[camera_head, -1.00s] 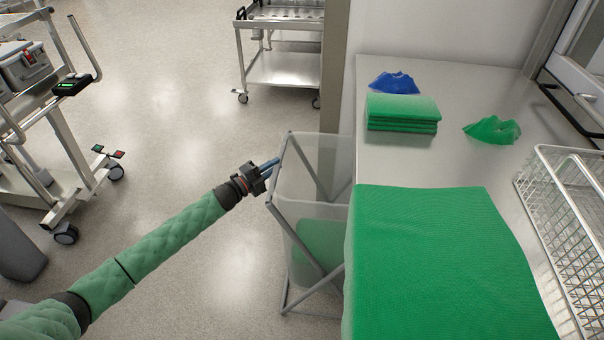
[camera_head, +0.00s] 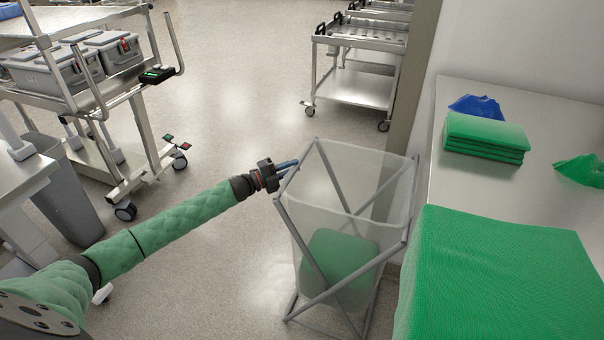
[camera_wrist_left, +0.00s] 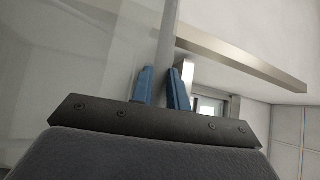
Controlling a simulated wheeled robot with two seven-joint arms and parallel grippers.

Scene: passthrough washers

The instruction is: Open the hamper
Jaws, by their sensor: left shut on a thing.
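The hamper (camera_head: 352,218) is a translucent bag on a crossed grey tube frame, standing on the floor left of the worktop. Its mouth is spread open, and a green item (camera_head: 338,262) shows inside, low in the bag. My left gripper (camera_head: 288,165) comes in from the left and is shut on the hamper's frame near its upper left corner. In the left wrist view a grey tube of the frame (camera_wrist_left: 167,45) stands between the blue fingers (camera_wrist_left: 162,90), with the translucent bag to its left. My right gripper is not in view.
A worktop (camera_head: 452,180) at the right holds a large green drape (camera_head: 500,275), folded green cloths (camera_head: 485,138) and a blue cap (camera_head: 476,106). A steel cart (camera_head: 360,80) stands behind. A trolley with grey boxes (camera_head: 70,75) stands left. The floor between is clear.

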